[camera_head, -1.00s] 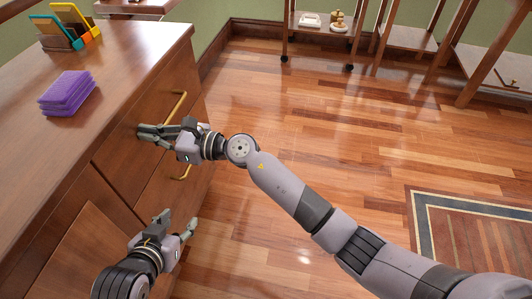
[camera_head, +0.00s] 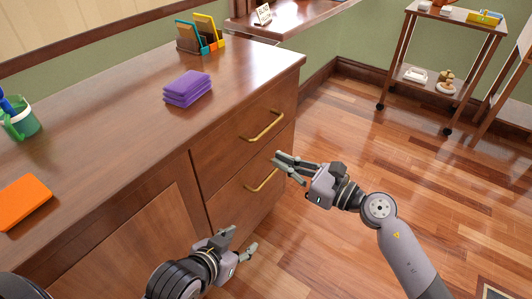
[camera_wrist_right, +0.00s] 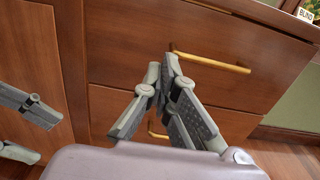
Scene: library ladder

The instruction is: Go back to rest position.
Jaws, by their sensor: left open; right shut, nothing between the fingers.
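My right gripper (camera_head: 282,166) is shut and empty in front of the drawers of the wooden cabinet (camera_head: 190,132). In the right wrist view its fingers (camera_wrist_right: 166,72) meet at the tips, in front of the drawer fronts. Both drawers look closed. The upper drawer's brass handle (camera_head: 263,125) is beyond the fingers, and the lower handle (camera_head: 262,180) is partly near them. My left gripper (camera_head: 240,242) is open and empty, low in front of the cabinet door. Part of it also shows at the left of the right wrist view (camera_wrist_right: 25,125).
On the cabinet top lie a purple stack of cloths (camera_head: 187,88), an orange block (camera_head: 22,200), a green cup (camera_head: 18,122) and a file holder (camera_head: 200,38). A wheeled shelf cart (camera_head: 440,65) stands at the back right. The wooden floor (camera_head: 360,130) between is clear.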

